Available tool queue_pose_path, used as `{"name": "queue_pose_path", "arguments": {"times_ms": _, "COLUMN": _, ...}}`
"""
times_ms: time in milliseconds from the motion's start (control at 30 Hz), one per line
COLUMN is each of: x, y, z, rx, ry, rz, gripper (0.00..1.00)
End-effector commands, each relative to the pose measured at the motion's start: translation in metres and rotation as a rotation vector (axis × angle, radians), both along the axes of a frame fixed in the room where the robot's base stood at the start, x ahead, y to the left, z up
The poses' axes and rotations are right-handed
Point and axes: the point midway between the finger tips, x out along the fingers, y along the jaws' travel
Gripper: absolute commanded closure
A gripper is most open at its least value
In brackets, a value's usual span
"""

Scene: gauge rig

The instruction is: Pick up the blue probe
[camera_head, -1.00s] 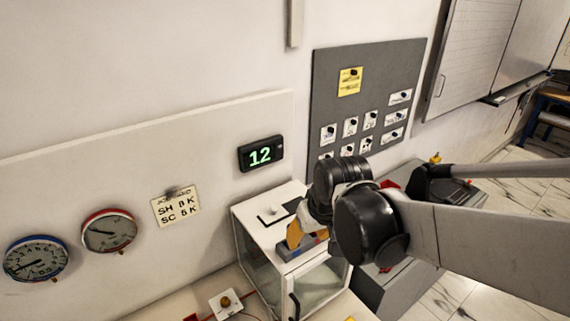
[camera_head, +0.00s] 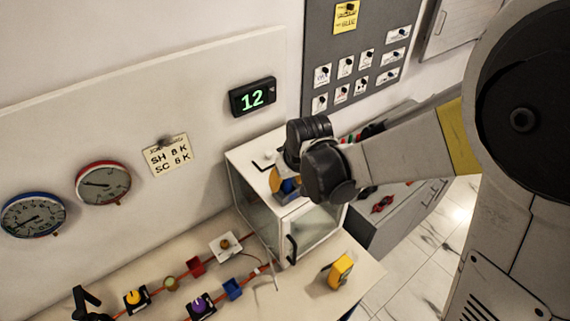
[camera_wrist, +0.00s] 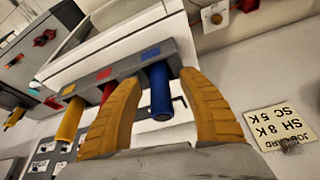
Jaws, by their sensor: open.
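The blue probe (camera_wrist: 160,92) stands out of a grey rack (camera_wrist: 128,66), at the slot with the blue square. In the wrist view it lies between the two orange fingers of my gripper (camera_wrist: 160,84), which are open, with a gap on the right side. A yellow probe (camera_wrist: 70,120) sits at the rack's other end. A red probe (camera_wrist: 107,92) is in the middle, partly hidden by the left finger. In the head view my gripper (camera_head: 283,181) is over the white-topped glass cabinet (camera_head: 245,152); my wrist hides most of the rack.
A bench (camera_head: 352,290) with a yellow block (camera_head: 340,271), coloured parts and red wiring lies in front of the cabinet. The wall behind carries a display reading 12 (camera_head: 252,97), two gauges and a note (camera_head: 168,155). A grey drawer unit (camera_head: 400,215) stands to the right.

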Motion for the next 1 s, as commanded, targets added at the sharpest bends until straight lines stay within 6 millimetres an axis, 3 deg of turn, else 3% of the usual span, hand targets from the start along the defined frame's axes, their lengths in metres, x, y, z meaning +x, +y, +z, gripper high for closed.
{"name": "queue_pose_path", "arguments": {"times_ms": 267, "x": 0.0011, "y": 0.0005, "z": -0.0034, "rx": 0.000, "ry": 0.000, "rz": 0.000, "gripper": 0.52}}
{"name": "queue_pose_path", "arguments": {"times_ms": 433, "x": 0.0010, "y": 0.0005, "z": -0.0032, "rx": 0.000, "ry": 0.000, "rz": 0.000, "gripper": 1.00}}
{"name": "queue_pose_path", "arguments": {"times_ms": 1000, "x": 0.0008, "y": 0.0004, "z": 0.0052, "rx": 0.000, "ry": 0.000, "rz": 0.000, "gripper": 1.00}}
